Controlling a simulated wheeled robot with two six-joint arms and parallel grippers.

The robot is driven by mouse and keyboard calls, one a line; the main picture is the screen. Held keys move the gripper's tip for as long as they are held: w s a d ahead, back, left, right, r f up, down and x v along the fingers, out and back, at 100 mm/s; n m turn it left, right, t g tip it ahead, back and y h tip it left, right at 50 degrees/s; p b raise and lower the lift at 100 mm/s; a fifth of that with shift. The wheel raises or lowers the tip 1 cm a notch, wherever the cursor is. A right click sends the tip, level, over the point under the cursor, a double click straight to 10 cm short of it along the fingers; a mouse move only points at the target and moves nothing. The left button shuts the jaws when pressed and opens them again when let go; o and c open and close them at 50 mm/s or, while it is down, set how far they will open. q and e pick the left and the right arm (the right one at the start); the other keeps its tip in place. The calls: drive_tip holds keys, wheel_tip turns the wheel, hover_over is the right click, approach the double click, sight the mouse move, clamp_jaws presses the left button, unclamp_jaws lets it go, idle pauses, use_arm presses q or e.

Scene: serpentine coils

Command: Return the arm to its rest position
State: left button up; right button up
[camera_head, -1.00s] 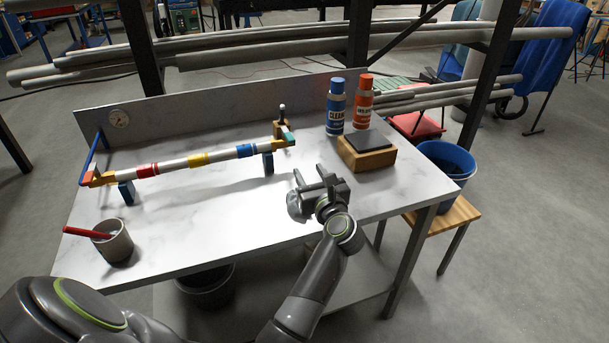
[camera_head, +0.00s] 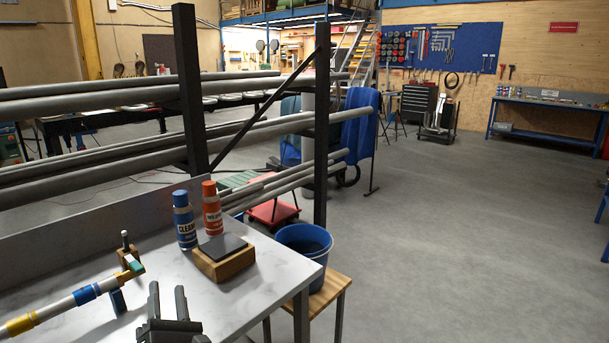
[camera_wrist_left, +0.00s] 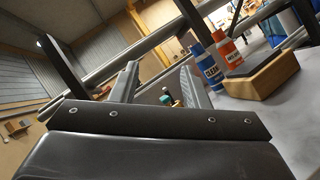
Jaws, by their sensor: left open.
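My left gripper (camera_head: 168,312) is at the bottom of the head view, over the marble-topped bench (camera_head: 262,277). Its two fingers stand apart with nothing between them. It also shows in the left wrist view (camera_wrist_left: 160,85), fingers spread and empty. The pipe (camera_head: 55,307) with coloured bands lies to its left on blue supports, apart from the gripper. The rest of the left arm is out of the frame. My right gripper is in neither view.
A blue bottle (camera_head: 185,219), an orange bottle (camera_head: 212,208) and a wooden block with a dark top (camera_head: 224,262) stand beyond the gripper. A blue bucket (camera_head: 304,246) sits on a wooden stool (camera_head: 330,290) right of the bench. Open floor (camera_head: 460,240) lies further right.

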use_arm(q)
drive_tip(key=s+d+f+m+g+h, duration=0.35)
drive_tip(key=s+f+m+h, duration=0.3)
drive_tip(key=m, duration=0.65)
drive_tip(key=s+d+f+m+g+h, duration=0.35)
drive_tip(key=s+f+m+h, duration=0.3)
drive_tip(key=m, duration=0.55)
drive_tip(key=s+a+f+m+g+y, duration=0.2)
drive_tip(key=s+a+f+g, duration=0.15)
drive_tip(key=s, duration=0.35)
drive_tip(key=s+a+f+m+g+y, duration=0.2)
drive_tip(key=s+a+f+g, duration=0.15)
drive_tip(key=s, duration=0.35)
drive_tip(key=s+a+f+m+g+y, duration=0.2)
drive_tip(key=s+a+f+m+g, duration=0.15)
drive_tip(key=s, duration=0.45)
wheel_tip(320, 180, down, 23)
drive_tip(key=w+a+n+g, duration=0.1)
drive_tip(key=s+d+f+g+h, duration=0.1)
drive_tip(key=s+f, duration=1.4)
drive_tip(key=f, duration=0.2)
drive_tip(key=shift+g, duration=0.25)
